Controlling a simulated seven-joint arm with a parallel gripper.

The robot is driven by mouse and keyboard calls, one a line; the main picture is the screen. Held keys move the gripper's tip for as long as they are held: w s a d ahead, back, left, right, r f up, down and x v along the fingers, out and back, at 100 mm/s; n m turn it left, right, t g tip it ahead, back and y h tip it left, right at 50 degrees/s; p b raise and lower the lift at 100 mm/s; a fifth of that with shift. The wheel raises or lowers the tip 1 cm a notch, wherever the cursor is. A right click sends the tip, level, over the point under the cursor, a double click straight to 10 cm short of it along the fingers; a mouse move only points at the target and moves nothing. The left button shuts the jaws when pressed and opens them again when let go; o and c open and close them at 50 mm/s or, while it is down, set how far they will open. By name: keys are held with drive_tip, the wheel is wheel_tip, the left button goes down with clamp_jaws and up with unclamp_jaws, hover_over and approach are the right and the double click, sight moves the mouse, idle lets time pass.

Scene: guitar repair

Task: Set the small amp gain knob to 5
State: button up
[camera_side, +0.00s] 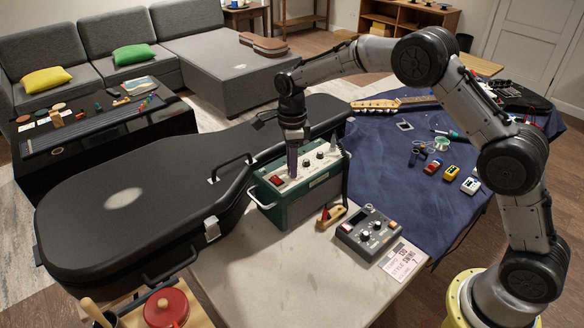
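The small amp (327,188) is a green box with a pale top panel, standing on the light table beside the guitar case. Small dark knobs (320,155) sit in a row on its top, with a red switch (276,180) at the left end. The labels and knob settings are too small to read, so I cannot tell which is the gain knob. My gripper (293,174) points straight down at the left part of the panel, just right of the red switch. Its fingers hide what lies directly beneath. I cannot tell whether they touch a knob.
A large black guitar case (150,190) lies behind and left of the amp. A grey pedal unit (368,232) and a red-handled tool (328,216) lie in front. A blue cloth (400,170) with a guitar neck, small pedals and tools covers the right side.

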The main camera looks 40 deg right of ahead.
drive_tip(key=shift+r, duration=0.15)
drive_tip(key=shift+r, duration=3.45)
drive_tip(key=shift+r, duration=2.95)
